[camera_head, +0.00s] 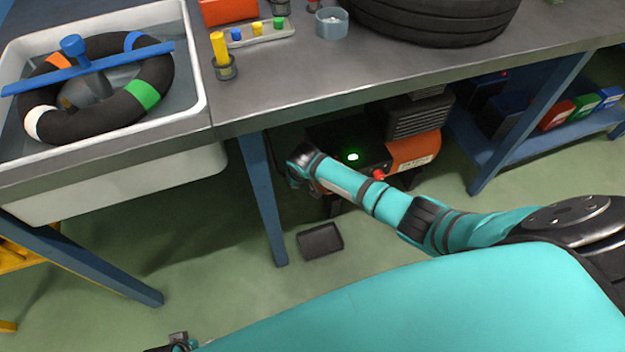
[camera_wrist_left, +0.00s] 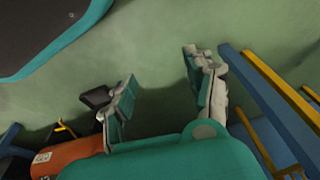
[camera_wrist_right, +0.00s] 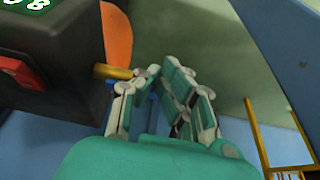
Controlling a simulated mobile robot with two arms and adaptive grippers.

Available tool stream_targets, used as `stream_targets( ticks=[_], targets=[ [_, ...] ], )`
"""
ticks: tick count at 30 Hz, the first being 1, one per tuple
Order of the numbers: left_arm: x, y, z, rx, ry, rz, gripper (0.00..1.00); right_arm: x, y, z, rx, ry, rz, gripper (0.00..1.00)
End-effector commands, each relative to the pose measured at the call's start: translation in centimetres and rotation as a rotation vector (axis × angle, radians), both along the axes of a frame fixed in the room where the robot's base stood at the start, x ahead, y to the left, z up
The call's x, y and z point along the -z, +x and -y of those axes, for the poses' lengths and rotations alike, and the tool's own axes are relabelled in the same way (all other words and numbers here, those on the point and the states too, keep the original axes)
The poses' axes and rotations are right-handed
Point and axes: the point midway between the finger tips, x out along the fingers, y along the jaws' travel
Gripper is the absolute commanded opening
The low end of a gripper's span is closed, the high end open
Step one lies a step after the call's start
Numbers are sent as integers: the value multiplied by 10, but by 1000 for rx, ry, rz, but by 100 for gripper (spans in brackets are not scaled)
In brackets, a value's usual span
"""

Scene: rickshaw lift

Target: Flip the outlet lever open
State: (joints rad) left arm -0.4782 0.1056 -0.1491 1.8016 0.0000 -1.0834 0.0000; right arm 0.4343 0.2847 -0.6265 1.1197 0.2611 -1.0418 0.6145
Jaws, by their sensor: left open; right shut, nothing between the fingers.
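The compressor's orange body (camera_head: 412,150) and dark box with a lit green light (camera_head: 353,157) stand under the bench. In the right wrist view the dark box (camera_wrist_right: 60,75) is at left. A short brass-yellow piece (camera_wrist_right: 113,72) sticks out beside it, below the orange body (camera_wrist_right: 117,35); I cannot tell if it is the outlet lever. My right gripper (camera_wrist_right: 158,70) is shut and empty, its fingertips just right of this piece; contact is unclear. In the head view its fingers are hidden beyond my forearm. My left gripper (camera_wrist_left: 158,78) is open and empty above the floor.
The bench (camera_head: 300,95) and its blue leg (camera_head: 262,200) stand close to my right arm. A sink (camera_head: 205,70) holds a ring-shaped tube (camera_head: 60,125). A dark tray (camera_head: 320,241) lies on the floor. A red switch (camera_wrist_right: 20,70) is on the dark box.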

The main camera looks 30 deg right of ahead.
Motion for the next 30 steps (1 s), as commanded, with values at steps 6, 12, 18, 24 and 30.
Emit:
stream_targets(
  ticks=[6, 12, 18, 24, 30],
  targets=[
    [1, 0, 0, 0, 0, -1, 54, 0, 1, 0, 4, -1, 1, 0],
    [1, -1, 0, 0, 0, -1, 54, 0, 1, 0, 3, 0, 1, 0],
    [1, 0, 0, 1, 0, 2, 54, -1, -1, 2, 4, 0, 0, 0],
    [12, -6, -1, 1, 2, -10, 54, -1, -2, 7, 4, 1, 0, 0],
    [21, -7, -2, 3, 3, -11, 54, -1, -4, 11, 4, 1, -1, 0]
  ],
)
